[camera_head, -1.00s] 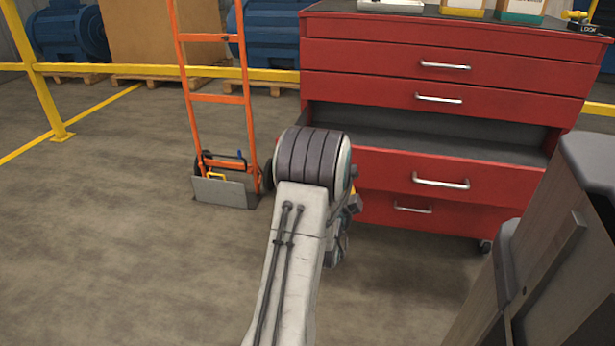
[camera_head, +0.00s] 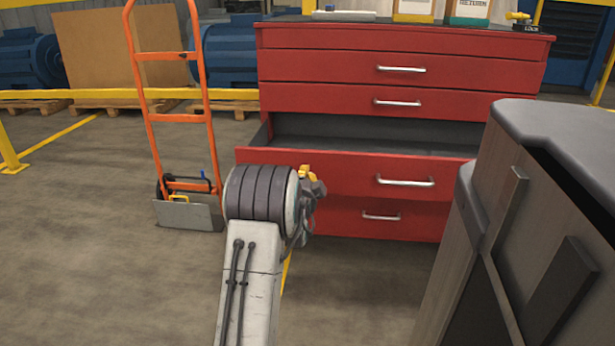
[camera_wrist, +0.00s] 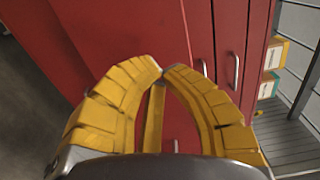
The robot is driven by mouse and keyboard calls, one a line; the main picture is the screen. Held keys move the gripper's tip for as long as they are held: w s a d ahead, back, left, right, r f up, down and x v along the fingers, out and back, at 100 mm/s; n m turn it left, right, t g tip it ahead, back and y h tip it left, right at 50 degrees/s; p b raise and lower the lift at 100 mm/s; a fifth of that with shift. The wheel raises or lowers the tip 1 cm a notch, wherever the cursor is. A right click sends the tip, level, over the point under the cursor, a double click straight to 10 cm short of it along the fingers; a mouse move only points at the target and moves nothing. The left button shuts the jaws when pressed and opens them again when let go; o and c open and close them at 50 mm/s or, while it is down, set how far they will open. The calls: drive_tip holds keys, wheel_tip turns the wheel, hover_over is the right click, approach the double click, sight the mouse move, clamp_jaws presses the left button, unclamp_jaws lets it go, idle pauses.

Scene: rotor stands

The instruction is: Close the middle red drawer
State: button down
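The red drawer (camera_head: 345,172) below the upper drawers of the red cabinet is pulled out, with its dark grey inside showing above the front. Its silver handle (camera_head: 405,181) is right of my gripper. My gripper (camera_head: 313,182) is partly hidden behind my own arm and overlaps the left part of the drawer front; I cannot tell if it touches. In the wrist view, the yellow fingers of my gripper (camera_wrist: 163,72) meet at the tips, with nothing clearly held. Red cabinet surfaces (camera_wrist: 130,25) and vertical-looking handles (camera_wrist: 235,70) lie beyond them.
The upper drawers (camera_head: 330,68) and bottom drawer (camera_head: 345,218) look shut. An orange hand truck (camera_head: 150,95) stands left of the cabinet. A grey-topped wooden unit (camera_head: 560,135) fills the right foreground. The floor (camera_head: 90,240) at left is open.

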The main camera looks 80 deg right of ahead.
sight(308, 164)
drive_tip(key=shift+d+f+b, duration=0.15)
drive_tip(key=shift+d+b, duration=1)
drive_tip(key=shift+b, duration=0.05)
drive_tip(key=shift+w+d, duration=0.15)
drive_tip(key=shift+d, duration=0.9)
